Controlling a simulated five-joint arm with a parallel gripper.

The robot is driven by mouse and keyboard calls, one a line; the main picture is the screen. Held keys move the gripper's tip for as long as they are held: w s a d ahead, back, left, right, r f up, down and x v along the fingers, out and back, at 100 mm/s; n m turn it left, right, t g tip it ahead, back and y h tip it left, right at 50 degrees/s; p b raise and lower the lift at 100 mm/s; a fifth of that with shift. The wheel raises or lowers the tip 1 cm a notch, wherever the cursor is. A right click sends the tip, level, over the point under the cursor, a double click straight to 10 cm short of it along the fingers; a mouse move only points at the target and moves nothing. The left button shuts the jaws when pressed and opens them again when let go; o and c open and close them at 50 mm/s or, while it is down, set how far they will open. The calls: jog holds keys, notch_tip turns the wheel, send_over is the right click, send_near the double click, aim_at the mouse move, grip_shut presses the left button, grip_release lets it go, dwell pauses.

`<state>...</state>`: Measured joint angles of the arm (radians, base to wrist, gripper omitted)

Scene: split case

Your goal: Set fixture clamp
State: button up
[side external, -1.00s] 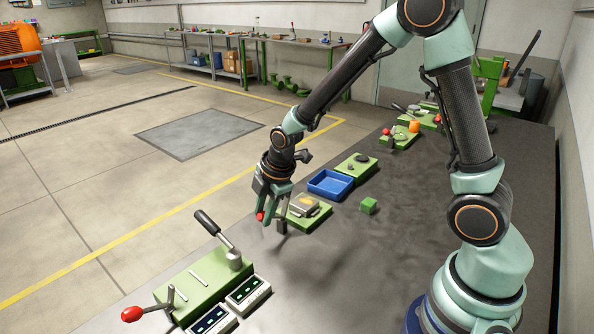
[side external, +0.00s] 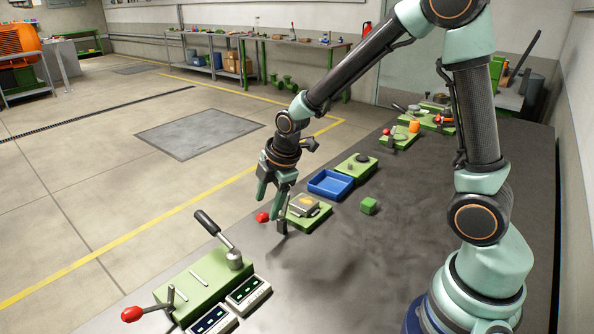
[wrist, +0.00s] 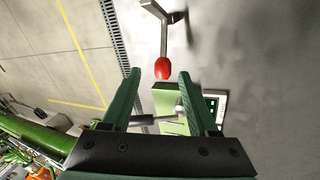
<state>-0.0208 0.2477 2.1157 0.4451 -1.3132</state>
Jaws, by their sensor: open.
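The fixture (side external: 307,217) is a green base on the dark table, carrying a metal plate with an orange-yellow piece (side external: 304,204). At its near left side is a grey metal lever (side external: 281,223). A red knob (side external: 262,217) shows left of the lever. My gripper (side external: 271,202) is just above the knob, apart from it, with open, empty fingers. In the wrist view, a red knob (wrist: 162,68) on a bent metal bar (wrist: 164,38) appears between and slightly beyond the open fingertips. How the clamp bears on the piece is too small to tell.
A green station (side external: 205,280) with a black-handled lever (side external: 215,230), another red knob (side external: 131,314) and two displays (side external: 248,293) stands at the near left. The table's middle is clear.

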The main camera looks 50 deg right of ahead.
jog(key=v, duration=0.9)
jog(key=shift+r, duration=0.3)
jog(key=shift+s, duration=0.2)
jog(key=s+r+m+t, duration=0.1)
jog(key=s+r+m, duration=0.35)
jog(key=m, duration=0.25)
jog(key=n+g, duration=0.1)
jog(key=n, duration=0.7)
send_near(264, 214)
jog(key=x, duration=0.9)
jog(key=shift+f, duration=0.2)
